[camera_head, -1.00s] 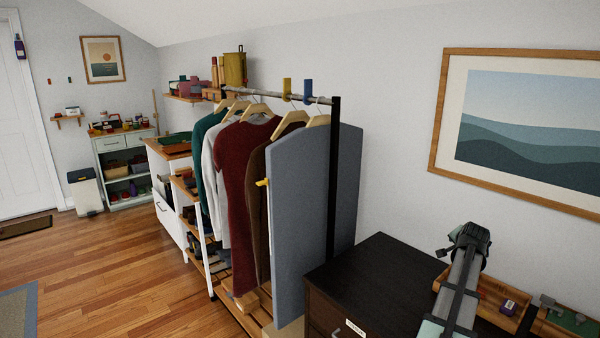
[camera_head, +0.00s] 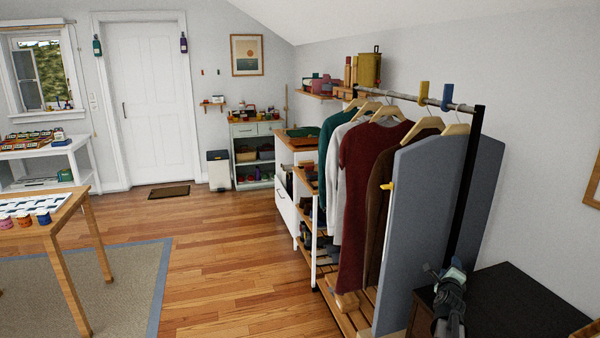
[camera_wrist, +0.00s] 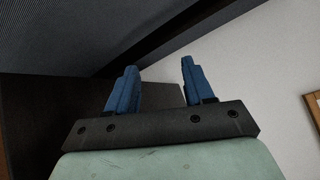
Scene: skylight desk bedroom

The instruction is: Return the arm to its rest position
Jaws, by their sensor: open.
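My gripper (camera_wrist: 158,85) shows in the wrist view with its two blue fingers apart and nothing between them. Beyond the fingers in that view are a dark surface and a pale wall. In the head view, part of my arm shows at the lower right, in front of the dark cabinet (camera_head: 530,305). The fingertips cannot be made out in the head view.
A clothes rack with a grey board (camera_head: 425,230) and hanging garments, including a dark red one (camera_head: 370,190), stands left of the cabinet. A wooden table (camera_head: 55,225) stands at far left. The wooden floor (camera_head: 225,250) between them is clear.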

